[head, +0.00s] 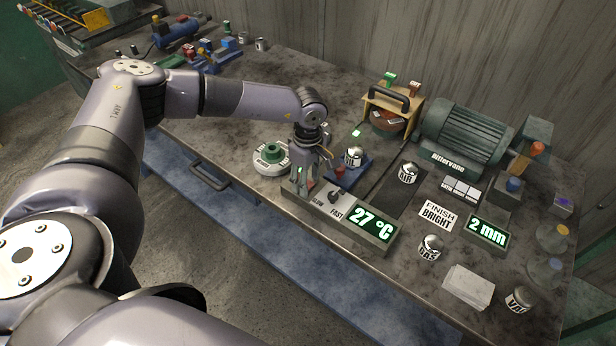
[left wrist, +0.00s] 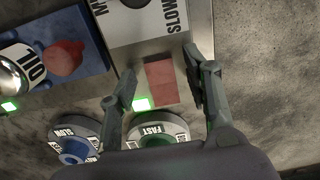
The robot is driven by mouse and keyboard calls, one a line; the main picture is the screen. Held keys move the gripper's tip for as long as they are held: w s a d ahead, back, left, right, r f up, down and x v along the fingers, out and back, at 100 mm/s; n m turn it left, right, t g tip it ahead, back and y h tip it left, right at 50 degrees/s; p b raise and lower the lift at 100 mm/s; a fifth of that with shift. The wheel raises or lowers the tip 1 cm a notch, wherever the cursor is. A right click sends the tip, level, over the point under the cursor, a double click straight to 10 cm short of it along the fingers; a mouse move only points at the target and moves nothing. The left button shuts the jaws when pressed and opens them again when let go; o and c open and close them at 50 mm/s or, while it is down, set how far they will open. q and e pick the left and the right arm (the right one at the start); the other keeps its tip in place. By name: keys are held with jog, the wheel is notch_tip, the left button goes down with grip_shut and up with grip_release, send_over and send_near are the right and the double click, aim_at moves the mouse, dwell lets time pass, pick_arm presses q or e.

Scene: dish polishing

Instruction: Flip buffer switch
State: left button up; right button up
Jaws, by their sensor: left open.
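A grey control panel (head: 325,215) lies along the bench's front edge, with a SLOW/FAST knob (head: 334,197) and a lit 27 °C display (head: 371,224). My left gripper (head: 303,184) points down over the panel's left end. In the left wrist view my left gripper (left wrist: 163,88) is open, with a red rocker switch (left wrist: 161,80) between its fingers. A small green light (left wrist: 140,103) glows beside the switch. The fingers appear on either side of the switch; contact cannot be told. In the head view the gripper mostly hides the switch. My right gripper is not in view.
A round white base with a green knob (head: 272,153) stands left of the gripper. A green motor (head: 462,137) and a GAS canister (head: 428,248) stand to the right.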

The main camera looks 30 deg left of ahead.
pick_arm(q)
jog(key=shift+c, duration=0.4)
grip_shut()
jog(key=shift+a+f+b, duration=0.1)
jog(key=shift+f+b, duration=0.05)
jog(key=shift+b, duration=0.25)
jog(key=h+b, duration=0.1)
jog(key=b, duration=0.1)
jog(key=a+h+b, duration=0.1)
jog(key=h+b, duration=0.1)
jog(key=shift+r+h+b, duration=0.3)
jog(key=shift+h, duration=0.3)
jog(key=shift+r, duration=0.1)
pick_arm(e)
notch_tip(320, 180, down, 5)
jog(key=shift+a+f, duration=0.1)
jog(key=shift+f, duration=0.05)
pick_arm(q)
jog(key=shift+o, duration=0.4)
grip_release()
